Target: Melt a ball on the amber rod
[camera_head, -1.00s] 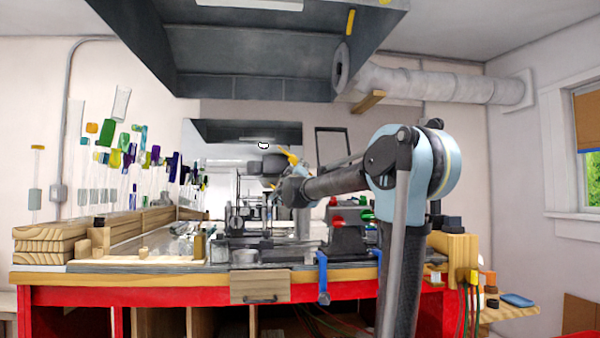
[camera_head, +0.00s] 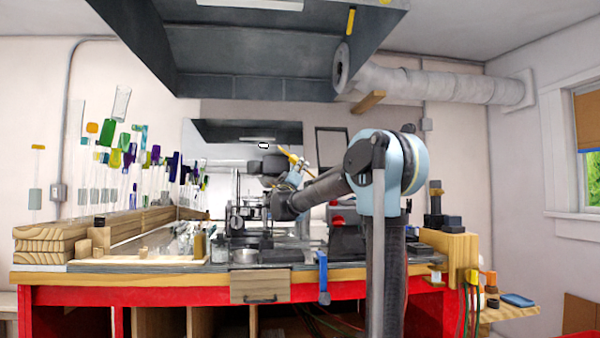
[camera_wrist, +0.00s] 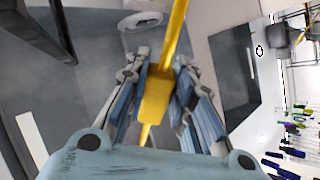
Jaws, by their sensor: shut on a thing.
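My gripper (camera_wrist: 162,72) is shut on the amber rod (camera_wrist: 176,28). In the wrist view the rod runs lengthwise between the fingers, with a thicker yellow block (camera_wrist: 155,98) at the grip and a thin end below it. In the head view my gripper (camera_head: 297,172) is small, above the middle of the bench, and the amber rod (camera_head: 289,156) shows as a short yellow piece slanting up to the left. A grey device with a red knob (camera_head: 337,204) stands on the bench, partly hidden behind my arm. I see no clear flame, and cannot make out a ball on the rod.
Several coloured glass pieces on thin rods stand in a wooden rack (camera_head: 150,222) at the left. A metal cup (camera_head: 244,256) sits near the bench's front edge. A dark hood (camera_head: 270,60) hangs overhead. A wooden block (camera_head: 452,258) with hoses is at the right.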

